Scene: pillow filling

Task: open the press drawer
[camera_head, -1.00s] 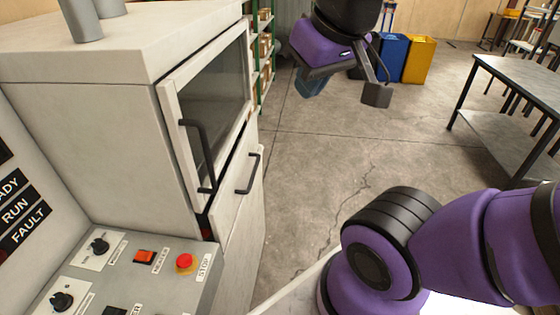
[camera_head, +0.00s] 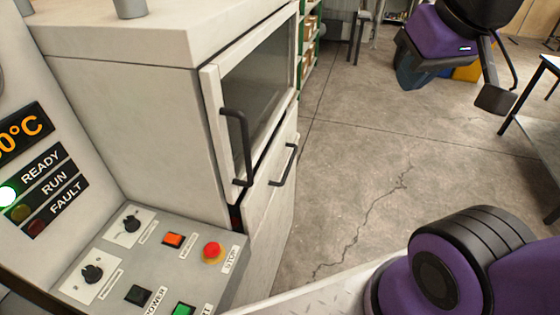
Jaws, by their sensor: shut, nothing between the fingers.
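The press (camera_head: 140,120) is a pale grey cabinet on the left. Its upper front has a dark glass window in a pale frame, with a black bar handle (camera_head: 240,148). Below it is the drawer front (camera_head: 262,205), a plain pale panel with a smaller black bar handle (camera_head: 286,166). The drawer front looks flush with the cabinet, seen at a steep angle. My gripper (camera_head: 495,98) hangs at the upper right, to the right of the press and well apart from both handles. It is shut and empty.
A sloped control panel (camera_head: 105,258) with knobs, coloured buttons and a red stop button stands in front of the press. Cracked concrete floor (camera_head: 350,160) is clear right of the drawer. A table (camera_head: 545,135) stands at the right edge, and green shelving (camera_head: 310,45) behind the press.

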